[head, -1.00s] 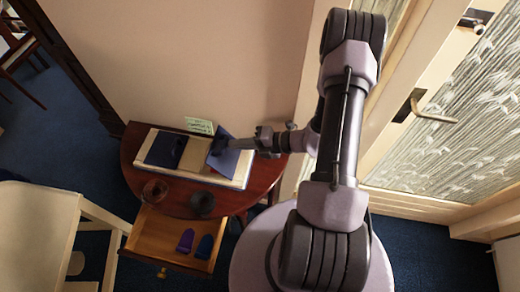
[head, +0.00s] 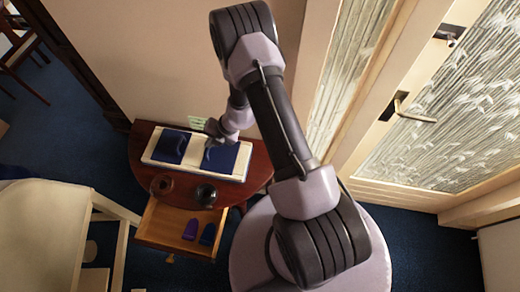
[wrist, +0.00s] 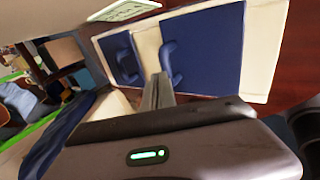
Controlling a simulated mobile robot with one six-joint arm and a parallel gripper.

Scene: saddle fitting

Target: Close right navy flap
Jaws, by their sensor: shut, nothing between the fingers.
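A cream board (head: 195,151) with two navy flaps lies on the reddish-brown table. The right navy flap (head: 227,161) lies down flat or nearly flat on the board. It fills the upper middle of the wrist view (wrist: 210,50), with a curved navy handle (wrist: 170,62) along its left edge. The left navy flap (head: 170,147) also lies flat. My gripper (head: 212,128) is above the right flap's left part. Its fingers (wrist: 158,80) are shut and empty, close beside the handle in the wrist view. I cannot tell whether they touch the flap.
A small card (head: 199,122) stands behind the board. Below, an open drawer (head: 165,230) holds a purple and a blue piece. A pale chair (head: 50,225) is at left.

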